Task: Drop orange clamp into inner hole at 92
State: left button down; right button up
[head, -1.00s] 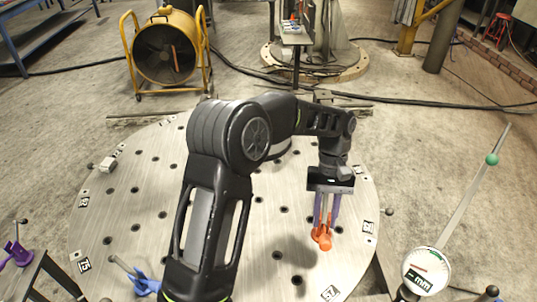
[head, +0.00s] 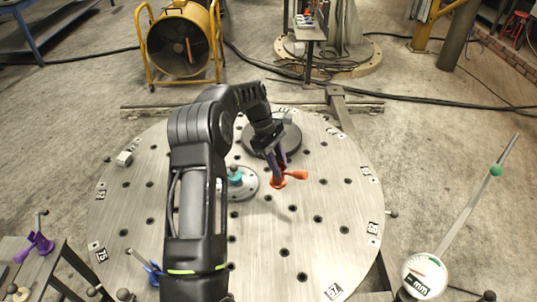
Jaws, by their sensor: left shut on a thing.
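My left gripper (head: 275,168) is shut on the orange clamp (head: 288,180). It holds the clamp over the round steel table (head: 330,215), right of the table's centre. Gap between clamp and plate is hard to judge. The table has rings of dark holes and small number plates at its rim, including one reading 75 (head: 98,253) and one reading 67 (head: 334,291). Plates on the far right rim (head: 366,170) are too small to read surely. My arm hides part of the table. My right gripper is not in view.
A teal-topped piece (head: 236,178) on a round flange stands at the centre, close left of the clamp. A dark disc (head: 284,141) lies behind the gripper. A blue clamp (head: 153,272), a purple clamp (head: 38,243) and a dial gauge (head: 424,276) are nearer the front.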

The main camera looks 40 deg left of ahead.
pick_arm(q)
jog(key=shift+n+t, duration=0.4)
jog(key=shift+n, duration=0.5)
jog(key=a, duration=0.4)
jog(key=shift+r, duration=0.1)
jog(key=shift+s, duration=0.1)
notch_tip(320, 180, down, 6)
jog(key=b, duration=0.3)
jog(key=shift+b, duration=0.35)
jog(key=shift+d, duration=0.1)
jog(key=shift+f, duration=0.4)
jog(key=shift+f+b, duration=1.35)
jog(key=shift+f, duration=0.7)
